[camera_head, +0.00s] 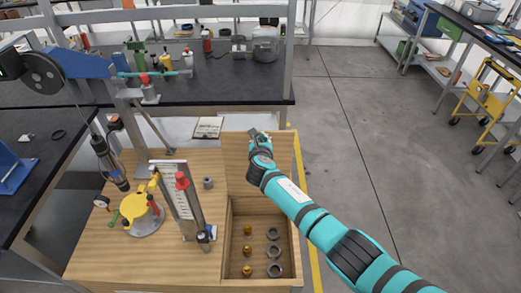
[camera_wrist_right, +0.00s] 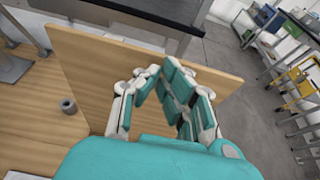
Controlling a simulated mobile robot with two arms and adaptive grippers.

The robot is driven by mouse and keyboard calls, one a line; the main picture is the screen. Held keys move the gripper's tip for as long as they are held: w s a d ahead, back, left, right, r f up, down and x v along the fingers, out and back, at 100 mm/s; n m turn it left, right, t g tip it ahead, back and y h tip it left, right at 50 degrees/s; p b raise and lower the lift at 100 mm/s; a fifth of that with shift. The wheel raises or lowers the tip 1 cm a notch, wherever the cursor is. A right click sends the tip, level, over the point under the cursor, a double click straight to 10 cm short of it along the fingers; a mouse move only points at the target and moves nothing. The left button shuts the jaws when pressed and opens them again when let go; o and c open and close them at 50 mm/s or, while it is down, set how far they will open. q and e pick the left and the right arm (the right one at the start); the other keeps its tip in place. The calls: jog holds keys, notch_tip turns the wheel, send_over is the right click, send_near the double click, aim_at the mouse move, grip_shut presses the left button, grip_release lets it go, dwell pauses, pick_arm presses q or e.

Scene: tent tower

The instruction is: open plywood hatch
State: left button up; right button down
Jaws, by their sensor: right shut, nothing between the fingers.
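The plywood hatch (camera_head: 236,152) stands raised at the far end of an open compartment (camera_head: 228,240) in the wooden bench top. It also shows in the right wrist view as a broad tilted panel (camera_wrist_right: 88,72). My right gripper (camera_head: 259,136) is at the hatch's upper part, in front of its face. In the right wrist view the gripper (camera_wrist_right: 165,82) is shut with nothing between its fingers and covers the middle of the panel. Whether the fingers touch the panel I cannot tell. My left gripper is not in view.
Several brass fittings (camera_head: 247,251) and grey rings (camera_head: 274,252) lie in the compartment. A yellow-topped fixture (camera_head: 142,211) and a gauge stand with a red knob (camera_head: 182,180) are left of it. A black workbench (camera_head: 225,80) stands behind. Open floor (camera_head: 350,120) lies right.

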jog(key=v, duration=1.1)
jog(key=s+d+f+m+g, duration=0.3)
jog(key=s+d+f+m, duration=0.25)
jog(key=s+m, duration=0.45)
jog(key=s+d+f+m+g, duration=0.35)
jog(key=s+d+m, duration=0.25)
jog(key=s+m, duration=0.4)
jog(key=s+d+m+g, duration=0.2)
jog(key=s+d+m, duration=0.2)
jog(key=s+m, duration=0.4)
jog(key=s+d+m+g, duration=0.2)
jog(key=s+d+m, duration=0.3)
jog(key=s, duration=0.5)
notch_tip(320, 180, down, 29)
jog(key=s+g+b, duration=0.1)
jog(key=s+b, duration=0.1)
jog(key=b, duration=0.1)
jog(key=s+d+f+g+b, duration=0.1)
jog(key=s+d+f, duration=0.1)
jog(key=s+f, duration=1.4)
jog(key=shift+s+d+f+m, duration=0.2)
jog(key=shift+f+m, duration=0.1)
jog(key=shift+f, duration=0.3)
